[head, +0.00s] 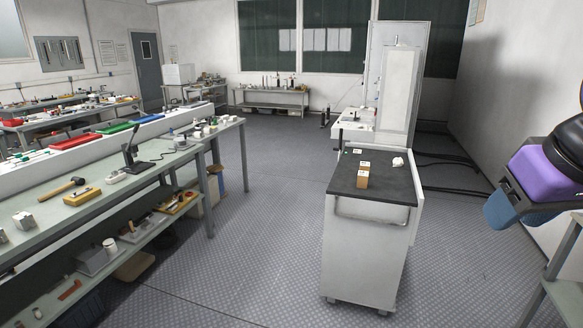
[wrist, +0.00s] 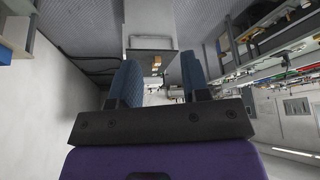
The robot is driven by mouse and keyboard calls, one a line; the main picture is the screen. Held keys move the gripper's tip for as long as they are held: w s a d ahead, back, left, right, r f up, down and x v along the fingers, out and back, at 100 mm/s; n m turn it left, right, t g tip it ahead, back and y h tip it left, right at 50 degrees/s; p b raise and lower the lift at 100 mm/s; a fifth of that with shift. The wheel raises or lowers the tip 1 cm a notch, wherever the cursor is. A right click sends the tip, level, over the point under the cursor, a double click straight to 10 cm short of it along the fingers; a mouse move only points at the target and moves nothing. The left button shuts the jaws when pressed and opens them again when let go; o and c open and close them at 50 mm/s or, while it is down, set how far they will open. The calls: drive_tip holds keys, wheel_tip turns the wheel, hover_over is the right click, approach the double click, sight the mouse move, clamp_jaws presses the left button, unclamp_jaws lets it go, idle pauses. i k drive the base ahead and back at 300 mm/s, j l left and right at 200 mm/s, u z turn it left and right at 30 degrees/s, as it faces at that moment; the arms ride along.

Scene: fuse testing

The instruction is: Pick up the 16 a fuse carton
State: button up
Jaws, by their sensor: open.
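A small tan fuse carton (head: 362,181) with a white label stands on the dark top of a white wheeled cart (head: 366,250). Another carton with a white label (head: 364,164) sits right behind it. The labels are too small to read, so I cannot tell which is the 16 A one. In the wrist view the cartons show as small tan shapes (wrist: 156,62) on the cart, far off between the fingers. My gripper (wrist: 158,80) is open and empty, well away from the cart. In the head view my gripper (head: 497,212) is at the far right, above the floor.
A crumpled white item (head: 398,162) lies at the cart top's right. A long workbench (head: 110,172) with tools runs along the left. A white cabinet (head: 400,85) stands behind the cart. Black cables (head: 450,172) lie on the floor right of it. The floor between bench and cart is clear.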

sight(364, 166)
drive_tip(key=i, duration=0.65)
drive_tip(key=i+z, duration=0.15)
drive_tip(key=i, duration=0.5)
drive_tip(key=i+j, duration=0.2)
drive_tip(key=i, duration=0.4)
drive_tip(key=i+j+z, duration=0.1)
drive_tip(key=i+z, duration=0.2)
drive_tip(key=i, duration=0.15)
drive_tip(key=i+j+z, duration=0.3)
drive_tip(key=i+l, duration=0.1)
drive_tip(key=i, duration=0.05)
